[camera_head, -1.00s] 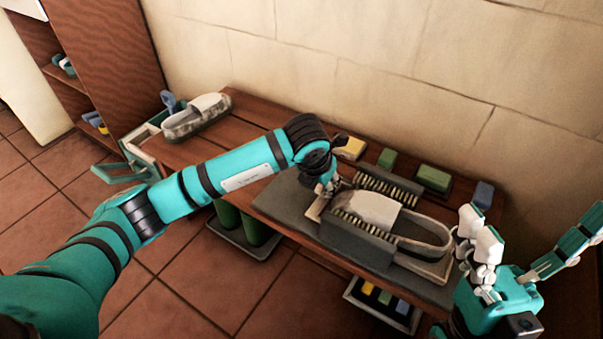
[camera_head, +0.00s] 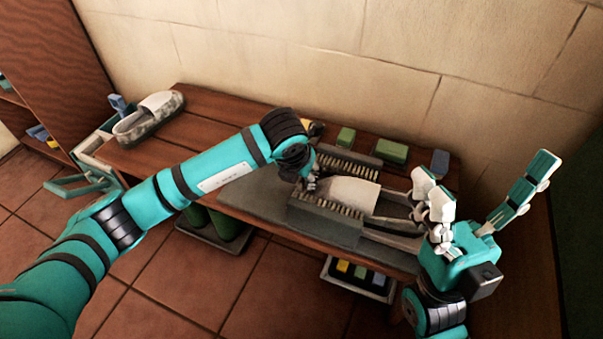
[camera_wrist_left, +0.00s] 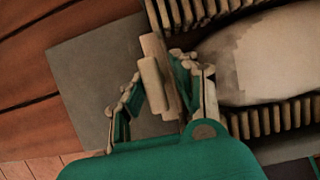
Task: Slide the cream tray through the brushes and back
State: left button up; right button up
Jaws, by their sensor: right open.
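The cream tray (camera_head: 378,242) lies between two brush rows and carries a grey-and-white slipper (camera_head: 352,192). The near brush block (camera_head: 325,222) and far brush row (camera_head: 348,164) flank the slipper. My left gripper (camera_head: 310,184) is at the tray's left end. In the left wrist view, its fingers (camera_wrist_left: 158,88) close on both sides of the tray's cream upright handle (camera_wrist_left: 152,72). My right gripper (camera_head: 480,185) is open and empty, above the tray's right end, which its fingers partly hide.
A second slipper (camera_head: 148,118) sits at the wooden bench's left end. Green blocks (camera_head: 392,152) and a blue block (camera_head: 439,162) stand along the back. Below are a tray of coloured blocks (camera_head: 358,278) and green cylinders (camera_head: 228,225). The wall bounds the back.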

pick_arm(q)
jog(key=v, duration=1.2)
